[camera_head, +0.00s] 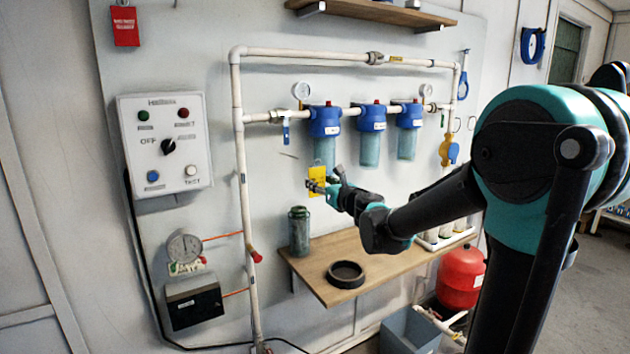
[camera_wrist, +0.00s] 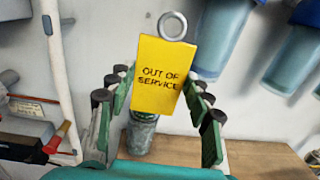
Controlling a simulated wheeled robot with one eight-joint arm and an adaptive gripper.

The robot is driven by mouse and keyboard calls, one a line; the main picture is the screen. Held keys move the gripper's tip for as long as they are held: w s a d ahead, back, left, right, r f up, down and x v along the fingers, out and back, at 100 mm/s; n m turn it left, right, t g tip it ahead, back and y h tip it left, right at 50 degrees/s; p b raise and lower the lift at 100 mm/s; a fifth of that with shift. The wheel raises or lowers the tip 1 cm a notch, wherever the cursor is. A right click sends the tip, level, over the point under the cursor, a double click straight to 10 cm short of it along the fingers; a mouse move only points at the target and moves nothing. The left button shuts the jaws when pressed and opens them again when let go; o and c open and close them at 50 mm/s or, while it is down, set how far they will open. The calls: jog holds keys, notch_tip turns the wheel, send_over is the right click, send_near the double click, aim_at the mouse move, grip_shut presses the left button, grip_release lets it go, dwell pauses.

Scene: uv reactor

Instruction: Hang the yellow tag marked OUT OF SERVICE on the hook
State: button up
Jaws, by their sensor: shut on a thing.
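The yellow tag (camera_wrist: 161,76) reads OUT OF SERVICE and has a grey metal ring at its top. In the wrist view it stands nearly upright, slightly tilted, between the fingers of my gripper (camera_wrist: 161,88). My gripper is shut on the tag's lower part, leaving the ring free above. In the head view the tag (camera_head: 317,178) and my gripper (camera_head: 328,187) are in front of the wall panel, below the left blue filter. A short thin rod (camera_head: 288,155) sticks out from the panel, up and left of the tag. It may be the hook; I cannot tell for sure.
Blue-capped filters (camera_head: 325,122) hang from a white pipe right above the tag. A wooden shelf (camera_head: 325,287) below bears a green-grey canister (camera_head: 299,231) and a black ring (camera_head: 346,274). A control box (camera_head: 165,145) is at left. Bare panel lies between box and filters, crossed by a vertical pipe.

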jog(key=shift+s+a+r+n+y, duration=0.3)
jog(key=shift+s+a+r+y, duration=0.1)
jog(key=shift+s+a+r, duration=0.45)
jog(key=f+x, duration=0.2)
jog(key=x, duration=0.8)
jog(key=shift+a, duration=0.2)
dwell(0.4)
jog(key=shift+f, duration=0.1)
dwell(0.4)
jog(key=o, duration=1)
jog(key=shift+s, duration=0.1)
